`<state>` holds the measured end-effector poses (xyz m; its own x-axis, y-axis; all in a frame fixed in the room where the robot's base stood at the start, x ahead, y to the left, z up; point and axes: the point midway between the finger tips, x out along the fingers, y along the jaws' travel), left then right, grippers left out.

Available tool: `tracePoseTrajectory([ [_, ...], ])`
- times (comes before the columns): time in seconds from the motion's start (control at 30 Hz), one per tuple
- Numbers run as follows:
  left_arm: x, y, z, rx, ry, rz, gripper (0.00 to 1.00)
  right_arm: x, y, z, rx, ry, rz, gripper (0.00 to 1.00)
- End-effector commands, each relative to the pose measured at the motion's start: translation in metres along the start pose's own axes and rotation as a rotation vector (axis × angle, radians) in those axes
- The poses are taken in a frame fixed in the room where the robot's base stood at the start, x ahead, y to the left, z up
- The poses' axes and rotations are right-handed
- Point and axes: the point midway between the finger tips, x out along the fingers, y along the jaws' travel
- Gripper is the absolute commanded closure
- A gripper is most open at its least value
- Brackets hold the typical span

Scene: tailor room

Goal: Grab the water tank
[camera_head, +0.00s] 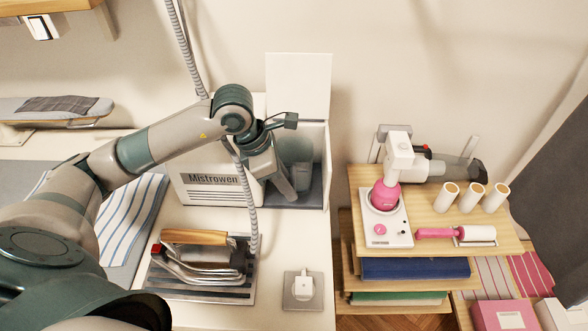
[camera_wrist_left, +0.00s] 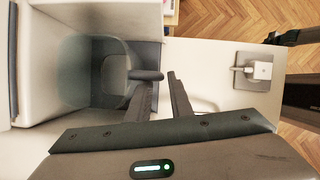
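The water tank (camera_head: 296,149) is a translucent grey-green container inside the open compartment of the white Mistrowen steam station (camera_head: 207,190). In the left wrist view the tank (camera_wrist_left: 75,72) shows at the left, with a dark handle (camera_wrist_left: 147,75) sticking out toward the compartment's open side. My left gripper (camera_head: 285,187) is at the compartment's front, partly hidden by its own wrist in the head view. In the left wrist view its fingers (camera_wrist_left: 159,83) are apart, with the handle just beyond the left fingertip; contact cannot be told. My right gripper is out of view.
The station's white lid (camera_head: 298,86) stands raised behind the compartment. An iron (camera_head: 202,258) rests on its plate in front, and a grey hose (camera_head: 247,195) runs past my wrist. A wall socket-like plate (camera_head: 303,290) lies front right. A wooden shelf (camera_head: 355,180) with sewing items stands right.

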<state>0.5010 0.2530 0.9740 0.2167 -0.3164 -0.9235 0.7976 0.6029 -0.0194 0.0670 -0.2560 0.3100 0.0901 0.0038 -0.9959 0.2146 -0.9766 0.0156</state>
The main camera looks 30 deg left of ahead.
Motion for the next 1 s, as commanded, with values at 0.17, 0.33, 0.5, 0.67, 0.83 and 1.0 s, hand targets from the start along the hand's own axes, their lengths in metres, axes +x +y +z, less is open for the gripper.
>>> tracePoseTrajectory([
  [0.17,0.013,-0.001,0.000,0.001,0.000,-0.001,0.81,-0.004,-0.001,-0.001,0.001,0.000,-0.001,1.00],
  [0.33,0.015,0.000,0.000,0.002,0.000,0.000,0.81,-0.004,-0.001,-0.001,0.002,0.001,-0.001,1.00],
  [0.5,0.015,0.000,0.000,0.001,0.000,0.000,0.81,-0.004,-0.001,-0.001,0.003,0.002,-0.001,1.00],
  [0.67,0.014,0.000,0.000,0.001,0.000,0.001,0.85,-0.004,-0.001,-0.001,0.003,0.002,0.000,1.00],
  [0.83,0.014,0.000,0.000,0.001,0.000,0.001,1.00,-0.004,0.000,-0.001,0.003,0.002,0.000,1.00],
  [1.0,0.014,0.000,0.000,0.002,-0.001,0.002,1.00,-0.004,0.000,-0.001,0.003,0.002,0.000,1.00],
])
